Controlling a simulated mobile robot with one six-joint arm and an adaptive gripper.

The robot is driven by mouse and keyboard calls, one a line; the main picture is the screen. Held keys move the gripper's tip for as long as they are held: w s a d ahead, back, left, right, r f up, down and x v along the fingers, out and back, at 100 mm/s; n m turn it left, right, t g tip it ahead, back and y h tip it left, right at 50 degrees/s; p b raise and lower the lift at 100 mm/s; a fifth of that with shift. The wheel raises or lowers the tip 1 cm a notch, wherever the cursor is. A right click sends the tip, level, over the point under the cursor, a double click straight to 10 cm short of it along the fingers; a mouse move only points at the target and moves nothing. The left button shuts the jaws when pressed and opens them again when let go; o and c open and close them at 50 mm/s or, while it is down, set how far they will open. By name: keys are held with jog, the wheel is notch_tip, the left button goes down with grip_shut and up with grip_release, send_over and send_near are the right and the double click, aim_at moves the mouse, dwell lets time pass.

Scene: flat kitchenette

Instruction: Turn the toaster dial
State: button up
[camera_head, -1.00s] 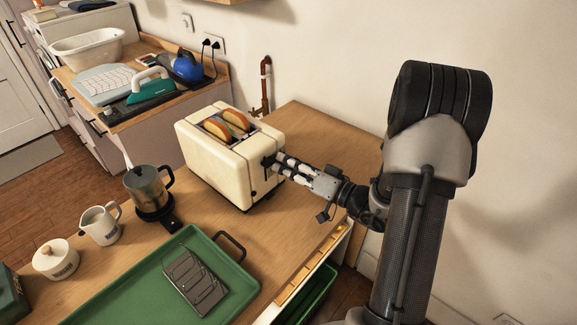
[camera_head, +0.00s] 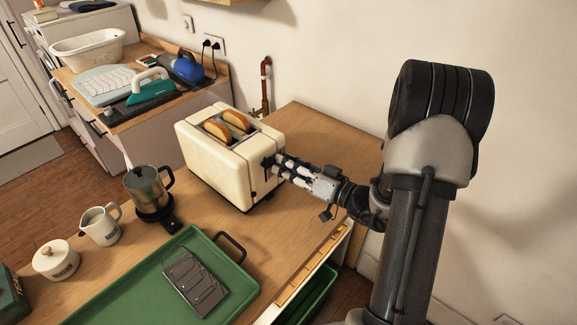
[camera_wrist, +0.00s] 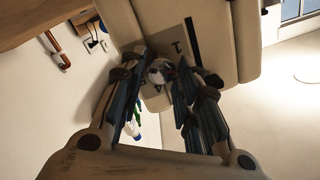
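The cream toaster (camera_head: 222,160) stands upright on the wooden counter, with two slices of bread (camera_head: 226,125) in its slots. My gripper (camera_head: 276,167) reaches its right end face from the right. In the wrist view the toaster's end (camera_wrist: 225,30) fills the top, and the round, pale dial (camera_wrist: 160,71) sits between the fingertips of my gripper (camera_wrist: 162,75). The fingers close in on both sides of the dial and appear to hold it. In the head view the dial is hidden by the fingers.
A metal pot (camera_head: 147,185), a white jug (camera_head: 100,226) and a lidded pot (camera_head: 56,260) stand left. The counter (camera_head: 310,130) behind the toaster is bare. The wall is close behind.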

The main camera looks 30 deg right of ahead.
dwell(0.3)
jog(key=v, duration=1.2)
